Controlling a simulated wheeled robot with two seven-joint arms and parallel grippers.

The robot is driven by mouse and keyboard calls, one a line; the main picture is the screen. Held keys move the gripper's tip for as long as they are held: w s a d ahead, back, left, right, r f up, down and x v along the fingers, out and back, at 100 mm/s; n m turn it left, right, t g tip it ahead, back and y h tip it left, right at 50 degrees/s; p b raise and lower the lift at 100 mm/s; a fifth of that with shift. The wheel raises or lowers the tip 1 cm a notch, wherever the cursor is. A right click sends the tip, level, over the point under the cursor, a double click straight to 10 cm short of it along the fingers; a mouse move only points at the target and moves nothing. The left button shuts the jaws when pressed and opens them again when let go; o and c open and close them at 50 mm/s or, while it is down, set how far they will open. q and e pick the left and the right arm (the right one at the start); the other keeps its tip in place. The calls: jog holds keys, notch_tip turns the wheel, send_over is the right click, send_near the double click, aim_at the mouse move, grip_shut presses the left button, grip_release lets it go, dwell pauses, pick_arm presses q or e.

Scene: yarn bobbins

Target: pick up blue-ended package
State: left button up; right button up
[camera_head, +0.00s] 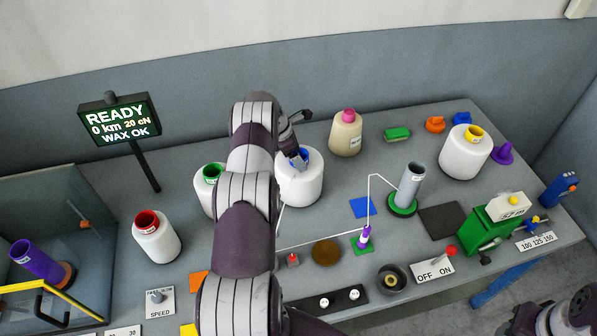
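The blue-ended package (301,188) is a white yarn package with a blue core end on top. It stands upright on the table near the middle. My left arm reaches up across the middle, and my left gripper (295,150) is at the blue end, overlapping it in the view. Much of the gripper and the package's left edge are hidden behind my arm, so I cannot tell whether the fingers are open or shut. Of my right arm only a part shows at the bottom right; its gripper is out of view.
White packages with green (209,174), red (147,221) and yellow (473,134) ends stand around, plus a cream pink-topped one (347,120). A grey tube on a green base (403,204) and a thin wire guide (370,200) stand to the right. A sign (120,117) stands back left.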

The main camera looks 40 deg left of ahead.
pick_arm(q)
jog(key=shift+w+d+f, duration=0.15)
jog(key=shift+w+f, duration=0.05)
jog(key=shift+w, duration=0.1)
jog(key=shift+s+r, duration=0.1)
jog(key=shift+s, duration=0.15)
jog(key=c, duration=0.8)
grip_shut()
jog(key=shift+w+r, duration=0.1)
jog(key=shift+w, duration=0.1)
notch_tip(320, 180, up, 10)
jog(key=b, duration=0.1)
jog(key=shift+a, duration=0.2)
